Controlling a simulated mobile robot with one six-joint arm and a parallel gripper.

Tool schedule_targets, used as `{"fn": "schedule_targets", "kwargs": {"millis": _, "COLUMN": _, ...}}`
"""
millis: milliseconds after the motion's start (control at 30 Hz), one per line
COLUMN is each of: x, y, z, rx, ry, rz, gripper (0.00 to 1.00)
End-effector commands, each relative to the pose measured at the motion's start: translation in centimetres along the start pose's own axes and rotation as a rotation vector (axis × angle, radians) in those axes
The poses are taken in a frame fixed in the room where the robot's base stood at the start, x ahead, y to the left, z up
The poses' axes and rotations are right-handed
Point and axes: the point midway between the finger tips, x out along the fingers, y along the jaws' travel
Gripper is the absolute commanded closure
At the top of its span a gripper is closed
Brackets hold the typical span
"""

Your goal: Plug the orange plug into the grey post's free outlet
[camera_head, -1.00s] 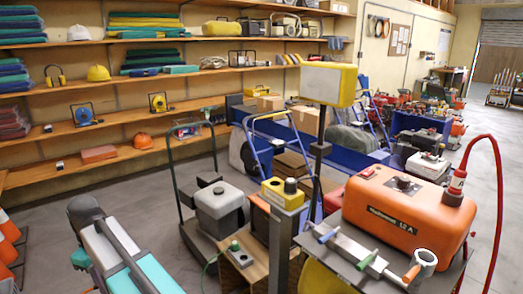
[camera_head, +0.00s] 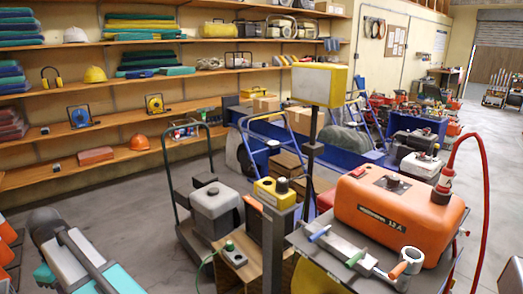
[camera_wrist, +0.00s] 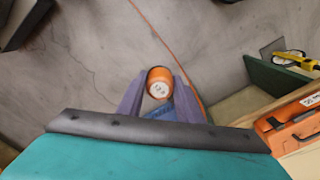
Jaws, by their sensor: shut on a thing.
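The orange plug (camera_wrist: 159,80) is held between the purple fingers of my gripper (camera_wrist: 158,94) in the wrist view, its pale round face toward the camera. An orange cable (camera_wrist: 160,35) runs across the floor in that view, and more of it shows beside the right finger. My gripper is shut on the plug, above bare floor. The head view shows only my teal and grey arm at lower left, not the gripper or plug.
A wooden box with a green plug (camera_head: 230,246) stands left of the post. An orange machine (camera_head: 400,210) with a red plug (camera_head: 443,188) and red cable stands right. Floor left of the cart is clear.

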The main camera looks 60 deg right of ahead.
Motion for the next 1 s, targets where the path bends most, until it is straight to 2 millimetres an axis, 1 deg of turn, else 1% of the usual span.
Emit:
{"fn": "schedule_targets", "kwargs": {"millis": 167, "x": -0.8, "y": 1.3, "z": 0.6, "rx": 0.027, "ry": 0.000, "rz": 0.000, "gripper": 0.91}}
{"fn": "schedule_targets", "kwargs": {"millis": 267, "x": -1.7, "y": 2.9, "z": 1.3, "rx": 0.060, "ry": 0.000, "rz": 0.000, "gripper": 0.91}}
{"fn": "schedule_targets", "kwargs": {"millis": 367, "x": -2.9, "y": 5.0, "z": 2.3, "rx": 0.106, "ry": 0.000, "rz": 0.000, "gripper": 0.91}}
{"fn": "schedule_targets", "kwargs": {"millis": 467, "x": -4.3, "y": 7.5, "z": 3.7, "rx": 0.161, "ry": 0.000, "rz": 0.000, "gripper": 0.91}}
{"fn": "schedule_targets", "kwargs": {"millis": 600, "x": -6.3, "y": 11.2, "z": 6.1, "rx": 0.247, "ry": 0.000, "rz": 0.000, "gripper": 0.91}}
{"fn": "schedule_targets", "kwargs": {"millis": 767, "x": -8.5, "y": 15.2, "z": 9.1, "rx": 0.343, "ry": 0.000, "rz": 0.000, "gripper": 0.91}}
{"fn": "schedule_targets", "kwargs": {"millis": 1000, "x": -11.8, "y": 20.8, "z": 14.2, "rx": 0.488, "ry": 0.000, "rz": 0.000, "gripper": 0.91}}
